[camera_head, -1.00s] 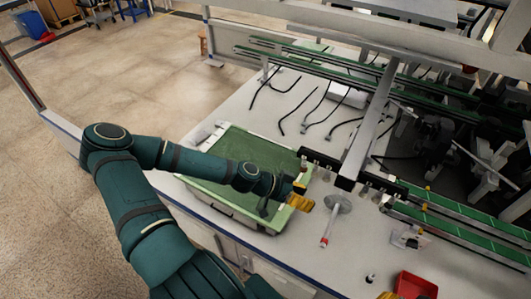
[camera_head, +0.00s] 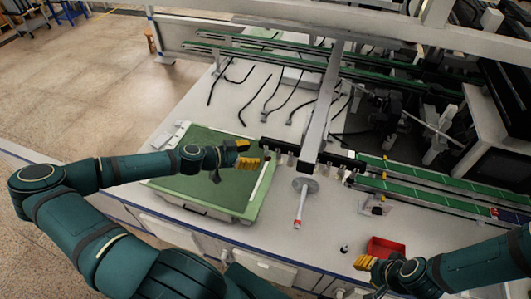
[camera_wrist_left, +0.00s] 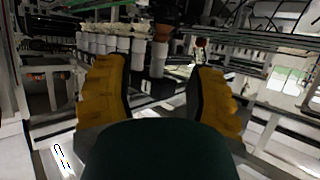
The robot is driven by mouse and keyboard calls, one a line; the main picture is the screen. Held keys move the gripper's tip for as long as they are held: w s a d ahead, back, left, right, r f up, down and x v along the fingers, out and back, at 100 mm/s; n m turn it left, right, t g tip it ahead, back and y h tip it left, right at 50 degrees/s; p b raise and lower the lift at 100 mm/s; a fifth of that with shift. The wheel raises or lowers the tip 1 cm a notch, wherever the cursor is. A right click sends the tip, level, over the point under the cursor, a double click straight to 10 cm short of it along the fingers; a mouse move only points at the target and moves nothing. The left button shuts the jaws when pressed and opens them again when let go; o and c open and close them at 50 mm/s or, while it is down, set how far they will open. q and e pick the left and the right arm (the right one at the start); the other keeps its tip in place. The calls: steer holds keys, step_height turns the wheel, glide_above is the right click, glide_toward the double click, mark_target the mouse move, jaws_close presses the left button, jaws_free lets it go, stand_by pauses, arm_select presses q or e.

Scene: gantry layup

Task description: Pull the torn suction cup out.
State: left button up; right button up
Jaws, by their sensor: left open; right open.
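A black bar on the gantry (camera_head: 312,155) carries a row of suction cups along its underside. In the left wrist view several pale cylindrical cups hang in a row, and a reddish-brown cup (camera_wrist_left: 163,33) stands out near the top centre. I cannot tell which cup is torn. My left gripper (camera_head: 250,157) is open and empty at the bar's left end. Its yellow fingers, also in the left wrist view (camera_wrist_left: 160,88), sit below and in front of the cups, with cups showing between them. My right gripper (camera_head: 369,268) is open near the table's front edge.
A green panel in a pale frame (camera_head: 190,190) lies under my left forearm. A grey disc (camera_head: 305,185) with a red-tipped handle lies on the white table. A red tray (camera_head: 386,247) stands near my right gripper. Green rails (camera_head: 430,190) run at the right.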

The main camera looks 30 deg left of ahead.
mark_target(267, 151)
arm_select(q)
steer(key=x, duration=0.6)
steer(key=shift+w+d, duration=0.1)
steer(key=shift+w, duration=0.05)
steer(key=shift+c, duration=0.2)
jaws_close()
